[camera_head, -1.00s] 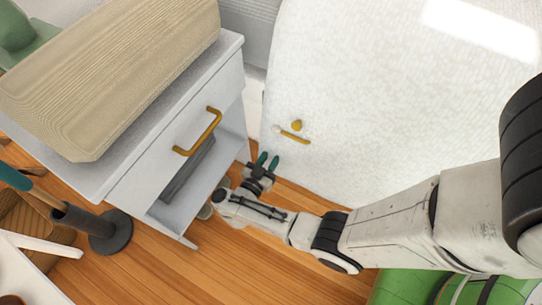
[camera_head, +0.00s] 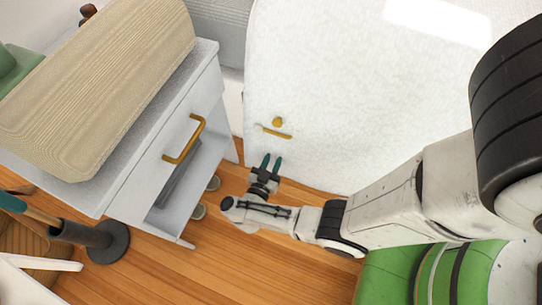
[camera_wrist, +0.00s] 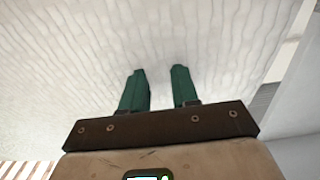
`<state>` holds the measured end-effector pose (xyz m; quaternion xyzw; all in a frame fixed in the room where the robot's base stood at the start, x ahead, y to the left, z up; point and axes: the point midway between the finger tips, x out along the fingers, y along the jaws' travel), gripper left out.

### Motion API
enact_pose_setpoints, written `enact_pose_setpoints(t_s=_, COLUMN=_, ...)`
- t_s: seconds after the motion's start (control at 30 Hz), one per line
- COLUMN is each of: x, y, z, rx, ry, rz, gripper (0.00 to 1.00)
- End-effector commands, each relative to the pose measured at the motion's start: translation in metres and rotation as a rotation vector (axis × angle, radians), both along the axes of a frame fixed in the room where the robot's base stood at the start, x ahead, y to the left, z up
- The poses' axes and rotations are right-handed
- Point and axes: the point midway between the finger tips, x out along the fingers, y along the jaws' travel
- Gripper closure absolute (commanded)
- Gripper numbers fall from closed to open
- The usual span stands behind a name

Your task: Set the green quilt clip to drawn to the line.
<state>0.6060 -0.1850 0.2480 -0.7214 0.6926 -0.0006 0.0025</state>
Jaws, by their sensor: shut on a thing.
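My gripper (camera_head: 271,162) is low in front of a large white textured panel (camera_head: 350,110), with its two dark green fingers pointing at it. The wrist view shows the fingers (camera_wrist: 160,88) spaced apart, with the white surface behind them. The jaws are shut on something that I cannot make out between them. I cannot pick out a green quilt clip in either view. A gold knob (camera_head: 277,122) and a short gold lever (camera_head: 277,134) sit on the panel above the gripper, apart from it.
A ribbed beige block (camera_head: 100,85) lies on top. A dark round-based stand (camera_head: 108,243) is at lower left. Wooden floor (camera_head: 240,270) is free between.

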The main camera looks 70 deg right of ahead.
Motion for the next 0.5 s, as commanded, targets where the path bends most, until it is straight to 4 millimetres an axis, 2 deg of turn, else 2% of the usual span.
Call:
enact_pose_setpoints(t_s=0.03, x=-0.0071, y=-0.0008, z=-0.0012, rx=-0.004, ry=0.009, rz=-0.013, gripper=1.00)
enact_pose_setpoints(t_s=0.07, x=-0.0073, y=-0.0008, z=-0.0013, rx=-0.004, ry=0.009, rz=-0.013, gripper=0.69)
enact_pose_setpoints(t_s=0.1, x=-0.0075, y=-0.0009, z=-0.0014, rx=-0.004, ry=0.010, rz=-0.013, gripper=0.65)
enact_pose_setpoints(t_s=0.3, x=-0.0061, y=-0.0008, z=-0.0011, rx=-0.003, ry=0.008, rz=-0.011, gripper=0.46)
enact_pose_setpoints(t_s=0.5, x=-0.0045, y=-0.0007, z=-0.0007, rx=-0.003, ry=0.006, rz=-0.008, gripper=0.45)
